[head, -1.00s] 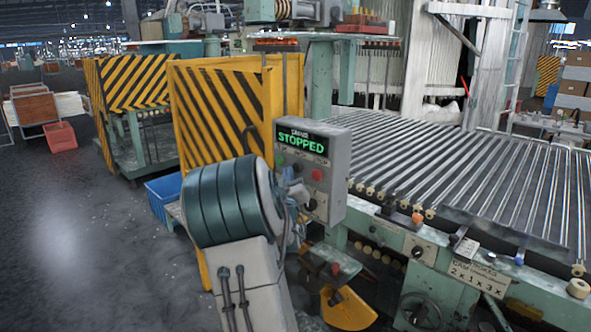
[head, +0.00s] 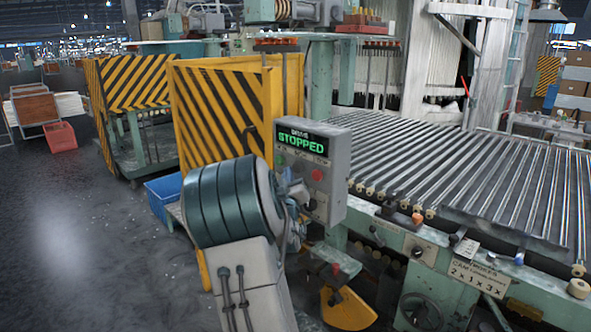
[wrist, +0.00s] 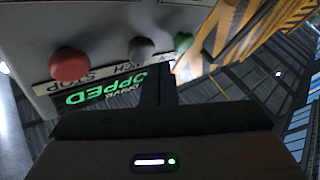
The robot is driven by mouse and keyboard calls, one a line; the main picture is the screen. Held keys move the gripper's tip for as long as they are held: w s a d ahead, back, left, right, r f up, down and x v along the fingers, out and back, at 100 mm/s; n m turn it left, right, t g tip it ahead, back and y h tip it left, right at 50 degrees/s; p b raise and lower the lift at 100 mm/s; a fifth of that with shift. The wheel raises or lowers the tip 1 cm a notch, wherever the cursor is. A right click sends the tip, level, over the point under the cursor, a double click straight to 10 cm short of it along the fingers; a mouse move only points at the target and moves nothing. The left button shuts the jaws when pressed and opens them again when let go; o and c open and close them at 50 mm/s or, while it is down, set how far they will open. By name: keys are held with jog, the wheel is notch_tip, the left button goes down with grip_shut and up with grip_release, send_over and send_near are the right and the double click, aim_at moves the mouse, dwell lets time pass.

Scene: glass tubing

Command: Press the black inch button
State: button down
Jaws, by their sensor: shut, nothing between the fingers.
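The grey control box (head: 340,165) has a green "STOPPED" display (head: 303,141), which appears upside down in the wrist view (wrist: 105,88). In the wrist view a red button (wrist: 70,64), the dark inch button (wrist: 140,48) and a green button (wrist: 182,42) stand in a row on its face. The inch button is in the middle, above a partly hidden label. My gripper (wrist: 158,72) is shut and empty, its tips just below the inch button in the picture. I cannot tell whether they touch the panel. In the head view my wrist hides the fingertips.
A yellow-and-black striped guard (head: 220,115) stands left of the box. A roller conveyor (head: 460,185) extends to the right. A blue crate (head: 163,193) sits on the left near my arm. Open floor (head: 70,240) lies further left.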

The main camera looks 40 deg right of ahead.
jog(key=shift+d+f+b, duration=0.1)
jog(key=shift+d+b, duration=0.05)
jog(key=shift+b, duration=0.15)
jog(key=shift+d+b, duration=0.3)
dwell(0.3)
